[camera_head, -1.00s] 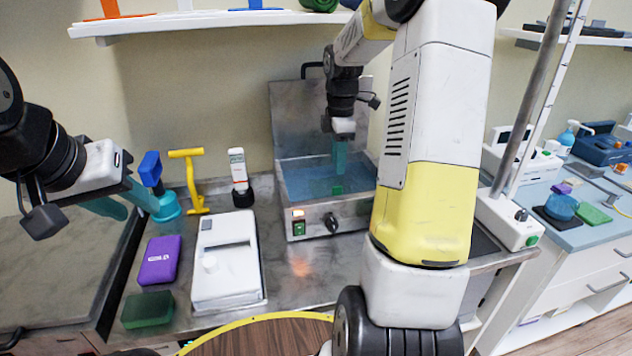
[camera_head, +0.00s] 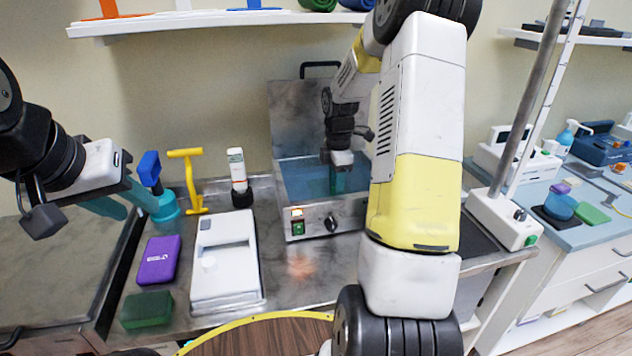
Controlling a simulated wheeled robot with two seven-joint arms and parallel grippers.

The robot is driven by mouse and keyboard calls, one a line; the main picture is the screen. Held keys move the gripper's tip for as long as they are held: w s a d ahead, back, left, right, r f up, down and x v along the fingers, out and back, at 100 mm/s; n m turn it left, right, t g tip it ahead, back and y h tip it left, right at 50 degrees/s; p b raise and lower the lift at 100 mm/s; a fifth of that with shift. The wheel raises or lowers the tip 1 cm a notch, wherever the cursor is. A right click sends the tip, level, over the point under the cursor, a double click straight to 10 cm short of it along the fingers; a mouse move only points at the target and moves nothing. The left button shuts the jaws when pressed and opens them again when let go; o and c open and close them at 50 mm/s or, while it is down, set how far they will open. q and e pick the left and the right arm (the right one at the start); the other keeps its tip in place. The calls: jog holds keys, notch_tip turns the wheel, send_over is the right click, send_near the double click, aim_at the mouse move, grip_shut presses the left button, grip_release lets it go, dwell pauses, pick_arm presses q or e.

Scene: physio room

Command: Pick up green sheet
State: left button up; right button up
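My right gripper (camera_head: 338,181) points down into the open metal water bath (camera_head: 350,225), its teal fingers reaching to the blue water. The fingers show edge-on, so I cannot tell whether they are open or shut. The green sheet does not show clearly now; the fingers cover the place where a small green patch lay in the bath. My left gripper (camera_head: 127,204) is at the left, its two teal fingers apart and empty, near a teal round-based tool with a blue head (camera_head: 150,168).
On the bench left of the bath are a white device (camera_head: 225,262), a purple box (camera_head: 159,260), a green block (camera_head: 147,309), a yellow T-shaped tool (camera_head: 190,180) and a white bottle (camera_head: 238,172). The bath's raised lid (camera_head: 298,115) stands behind it. A shelf (camera_head: 200,22) hangs above.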

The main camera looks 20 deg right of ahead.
grip_shut()
jog(key=shift+r, duration=0.1)
